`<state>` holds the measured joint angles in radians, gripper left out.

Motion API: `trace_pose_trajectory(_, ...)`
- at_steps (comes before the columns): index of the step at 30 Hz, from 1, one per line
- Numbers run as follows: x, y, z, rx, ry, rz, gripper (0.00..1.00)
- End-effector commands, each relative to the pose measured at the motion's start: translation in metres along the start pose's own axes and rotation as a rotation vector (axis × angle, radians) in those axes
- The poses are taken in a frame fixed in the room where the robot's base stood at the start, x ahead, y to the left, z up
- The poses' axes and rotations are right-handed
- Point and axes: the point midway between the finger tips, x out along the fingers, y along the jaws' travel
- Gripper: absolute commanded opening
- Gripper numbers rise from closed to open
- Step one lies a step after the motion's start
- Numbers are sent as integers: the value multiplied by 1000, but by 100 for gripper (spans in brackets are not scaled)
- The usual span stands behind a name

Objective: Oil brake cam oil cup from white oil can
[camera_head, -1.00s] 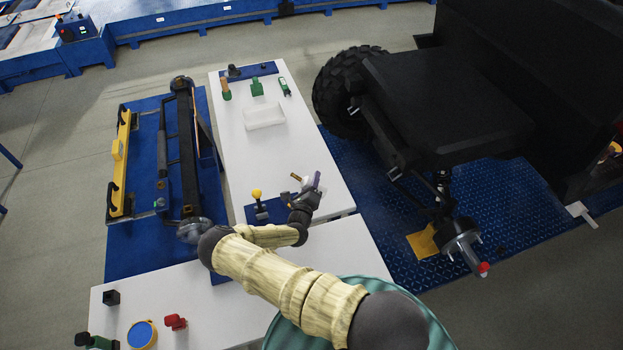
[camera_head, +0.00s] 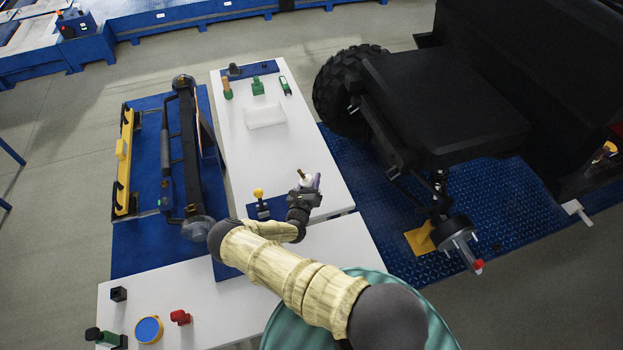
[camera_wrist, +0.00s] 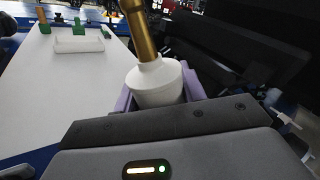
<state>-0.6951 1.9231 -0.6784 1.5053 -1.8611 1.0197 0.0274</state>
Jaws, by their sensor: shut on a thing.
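A white oil can (camera_wrist: 160,82) with a brass spout (camera_wrist: 139,30) is held in my gripper (camera_head: 308,186). In the wrist view the can sits between the purple fingers, which are shut on its body, and its spout points up and slightly left. In the head view the white can (camera_head: 306,181) is small and held over the near right part of the long white table. I cannot make out the brake cam oil cup. A long dark axle (camera_head: 187,130) lies on a blue stand at left, and a hub (camera_head: 455,232) shows at right by the vehicle; my gripper is apart from both.
The black vehicle (camera_head: 440,100) stands at right. The table's middle is clear.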

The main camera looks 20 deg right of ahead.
Motion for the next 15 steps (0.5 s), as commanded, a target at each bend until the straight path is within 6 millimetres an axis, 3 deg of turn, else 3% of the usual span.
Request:
trace_pose_trajectory(6,0,-7,-7,123,8,-1,9)
trace_pose_trajectory(15,1,-7,-8,132,6,-3,9)
